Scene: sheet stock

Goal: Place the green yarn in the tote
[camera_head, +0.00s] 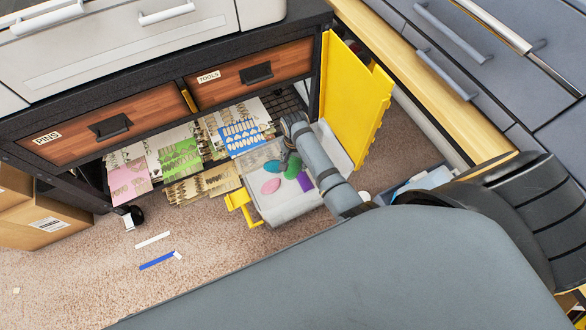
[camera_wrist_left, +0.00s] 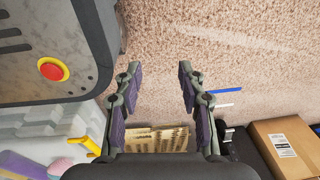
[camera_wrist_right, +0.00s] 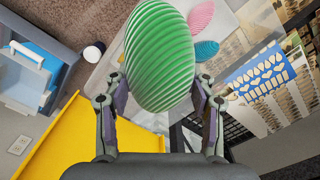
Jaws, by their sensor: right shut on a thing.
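The green yarn (camera_wrist_right: 160,55) is a ribbed, egg-shaped ball held between the fingers of my right gripper (camera_wrist_right: 158,95). In the head view my right gripper (camera_head: 289,150) is over the grey-white tote (camera_head: 275,212), with green (camera_head: 293,169) showing beside it. The tote has a yellow handle (camera_head: 240,203) and holds a pink ball (camera_head: 271,186), a teal ball (camera_head: 272,166) and a purple item (camera_head: 305,183). The gap between green yarn and tote floor is unclear. My left gripper (camera_wrist_left: 157,82) is open and empty above the carpet; it is hidden in the head view.
Card sheets (camera_head: 182,158) lie on the low shelf left of the tote, under the drawers. A yellow panel (camera_head: 352,100) stands behind the tote. A blue-grey bin (camera_head: 425,181) sits to the right. Cardboard boxes (camera_head: 45,218) stand at the left; carpet lies open in front.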

